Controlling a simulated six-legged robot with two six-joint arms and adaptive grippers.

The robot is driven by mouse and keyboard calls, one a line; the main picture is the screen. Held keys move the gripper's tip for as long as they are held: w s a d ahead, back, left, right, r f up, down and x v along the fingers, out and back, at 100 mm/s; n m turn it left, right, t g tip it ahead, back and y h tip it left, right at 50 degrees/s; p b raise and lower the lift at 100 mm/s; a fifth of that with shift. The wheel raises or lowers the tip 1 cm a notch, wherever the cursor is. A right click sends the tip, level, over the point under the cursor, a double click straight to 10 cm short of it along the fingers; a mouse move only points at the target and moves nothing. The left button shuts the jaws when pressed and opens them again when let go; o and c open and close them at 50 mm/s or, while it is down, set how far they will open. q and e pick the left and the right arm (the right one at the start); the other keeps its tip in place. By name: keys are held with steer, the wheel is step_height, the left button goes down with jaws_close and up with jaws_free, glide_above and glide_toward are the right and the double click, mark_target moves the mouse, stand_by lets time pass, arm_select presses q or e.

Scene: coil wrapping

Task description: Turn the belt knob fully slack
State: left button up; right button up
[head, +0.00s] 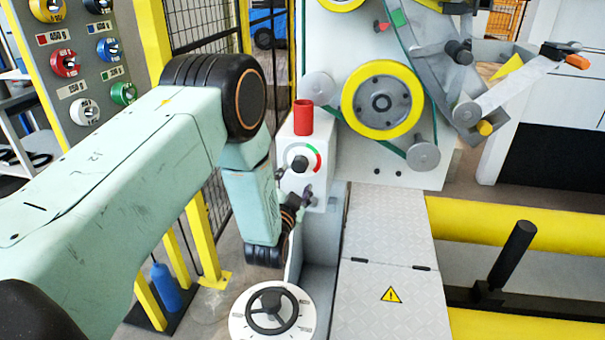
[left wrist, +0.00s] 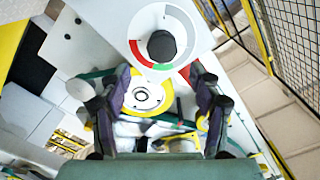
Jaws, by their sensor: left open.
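The belt knob (head: 299,164) is a small black knob on the front of a white box (head: 294,190), with a green and red arc around its right side in the head view. In the left wrist view the knob (left wrist: 161,46) shows as a dark round cap in a white dial, with the coloured arc around it. My left gripper (head: 304,194) is just below and in front of the knob. In the left wrist view its two fingers (left wrist: 160,75) are spread, with nothing between them, and the knob lies beyond the tips, apart from them. My right gripper is out of view.
A red cylinder (head: 303,117) stands on the box. A yellow-rimmed wheel (head: 355,100) and belt rollers are just right of it. A handwheel (head: 272,292) sits below.

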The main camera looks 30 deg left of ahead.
mark_target(300, 166)
arm_select(q)
steer(key=b+x, duration=0.1)
steer(key=x, duration=0.5)
steer(key=shift+w+a+f, duration=0.1)
steer(key=shift+w+a, duration=0.2)
steer(key=shift+w, duration=0.05)
steer(key=shift+w+r, duration=0.2)
steer(key=shift+w+f, duration=0.1)
steer(key=shift+w, duration=0.1)
steer(key=shift+s, duration=0.1)
steer(key=c, duration=1.1)
steer(key=shift+c, duration=0.2)
